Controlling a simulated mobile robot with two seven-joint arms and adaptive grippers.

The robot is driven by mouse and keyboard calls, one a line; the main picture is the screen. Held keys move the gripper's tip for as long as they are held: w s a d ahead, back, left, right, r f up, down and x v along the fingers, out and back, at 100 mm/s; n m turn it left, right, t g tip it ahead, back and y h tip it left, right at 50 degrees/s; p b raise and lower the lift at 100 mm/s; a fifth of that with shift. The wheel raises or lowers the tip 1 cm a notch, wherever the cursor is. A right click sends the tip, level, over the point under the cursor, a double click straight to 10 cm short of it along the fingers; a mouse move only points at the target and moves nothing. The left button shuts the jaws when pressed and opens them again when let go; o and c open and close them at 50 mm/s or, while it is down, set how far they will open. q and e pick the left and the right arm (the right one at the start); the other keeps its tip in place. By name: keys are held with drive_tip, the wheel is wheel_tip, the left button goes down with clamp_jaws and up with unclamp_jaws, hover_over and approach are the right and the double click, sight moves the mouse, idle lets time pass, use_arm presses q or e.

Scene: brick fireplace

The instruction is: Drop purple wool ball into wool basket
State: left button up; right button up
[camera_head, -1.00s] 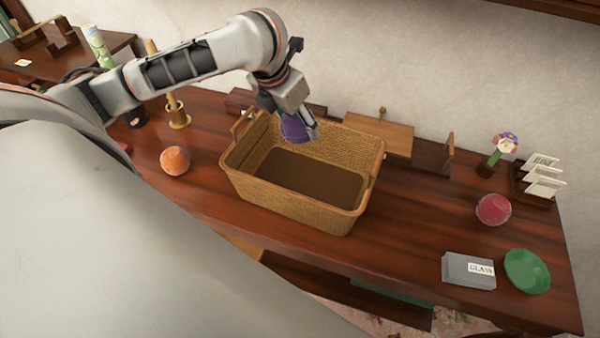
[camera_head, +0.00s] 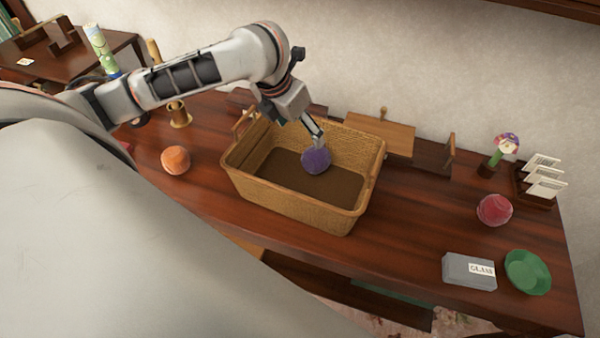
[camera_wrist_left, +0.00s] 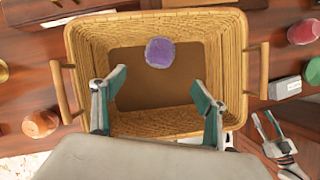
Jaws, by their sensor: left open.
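The purple wool ball (camera_head: 316,160) is inside the wicker wool basket (camera_head: 290,215), below and apart from my left gripper (camera_head: 318,138) in the head view. Whether it rests on the basket floor or is still falling I cannot tell. My left gripper is open and empty above the basket. In the left wrist view the ball (camera_wrist_left: 160,52) lies beyond the spread fingers (camera_wrist_left: 160,92), near the far wall of the basket (camera_wrist_left: 238,50). Part of my right gripper (camera_wrist_left: 278,135) seems to show at the lower right of the left wrist view, its jaw state unclear.
On the table (camera_head: 420,220), an orange ball (camera_head: 175,160) is left of the basket and a red ball (camera_head: 494,210) is to its right. A flower pot (camera_head: 487,169) stands behind.

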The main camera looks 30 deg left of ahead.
use_arm(q)
drive_tip(key=v, duration=1.2)
idle(0.3)
